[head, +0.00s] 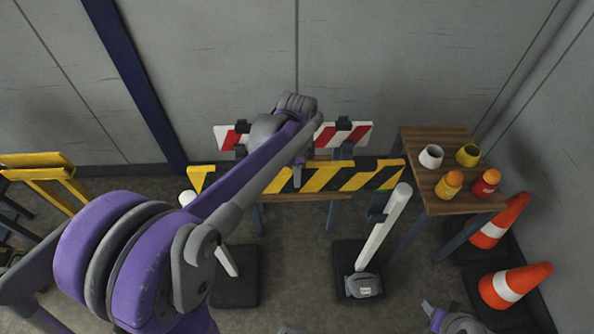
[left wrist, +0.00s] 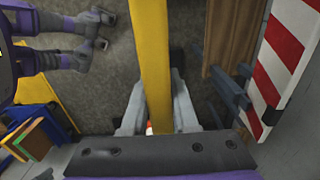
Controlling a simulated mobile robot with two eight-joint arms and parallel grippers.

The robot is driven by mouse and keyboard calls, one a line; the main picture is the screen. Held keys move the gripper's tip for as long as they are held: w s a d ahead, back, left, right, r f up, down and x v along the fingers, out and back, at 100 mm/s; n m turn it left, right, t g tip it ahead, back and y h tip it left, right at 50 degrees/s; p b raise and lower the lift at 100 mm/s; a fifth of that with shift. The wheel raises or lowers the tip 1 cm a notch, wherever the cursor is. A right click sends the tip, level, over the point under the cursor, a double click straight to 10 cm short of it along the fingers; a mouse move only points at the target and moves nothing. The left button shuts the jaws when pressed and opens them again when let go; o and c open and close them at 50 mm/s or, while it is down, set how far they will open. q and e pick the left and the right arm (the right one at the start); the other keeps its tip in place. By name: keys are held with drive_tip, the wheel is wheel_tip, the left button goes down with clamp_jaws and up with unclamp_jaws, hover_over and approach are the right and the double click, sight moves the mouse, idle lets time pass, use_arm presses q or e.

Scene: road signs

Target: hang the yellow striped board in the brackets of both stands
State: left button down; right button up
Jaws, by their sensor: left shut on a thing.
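The yellow and black striped board (head: 362,176) is held level, its left part crossed by my left arm. My left gripper (head: 299,176) is shut on its middle. In the left wrist view the board's yellow edge (left wrist: 155,60) runs between the fingers (left wrist: 157,118). The right stand (head: 382,238) has a white post, a dark bracket (head: 377,207) and a black base; the board's right end shows just above its post top. The left stand (head: 228,261) is partly hidden by my arm, its bracket too. My right gripper (head: 447,318) shows only partly at the lower edge.
A red and white board (head: 352,134) stands on a barrier behind, near the wall. A wooden table (head: 430,189) at the right holds cups and small bottles. A yellow barrier (head: 40,165) is at the left. A grey box (head: 362,285) lies on the right base.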

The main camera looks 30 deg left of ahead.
sight(297, 192)
use_arm(q)
wheel_tip(297, 192, down, 19)
drive_tip(key=b, duration=1.2)
idle(0.5)
drive_tip(key=shift+f, duration=0.1)
idle(0.6)
drive_tip(key=c, duration=0.6)
unclamp_jaws()
wheel_tip(297, 192, up, 11)
drive_tip(key=shift+f+p, duration=0.1)
drive_tip(key=shift+p, duration=0.8)
drive_tip(key=s+d+r+n+t+p, duration=0.2)
drive_tip(key=s+d+r+n+p, duration=0.1)
drive_tip(key=s, duration=0.4)
drive_tip(key=s+d+r+n+t+p, duration=0.3)
drive_tip(key=s+r+n+p, duration=0.2)
drive_tip(key=s+n+p, duration=0.2)
drive_tip(key=shift+s+d+r+n+p, duration=0.15)
drive_tip(key=shift+s+d+n+p, duration=0.25)
drive_tip(key=shift+s+n, duration=0.4)
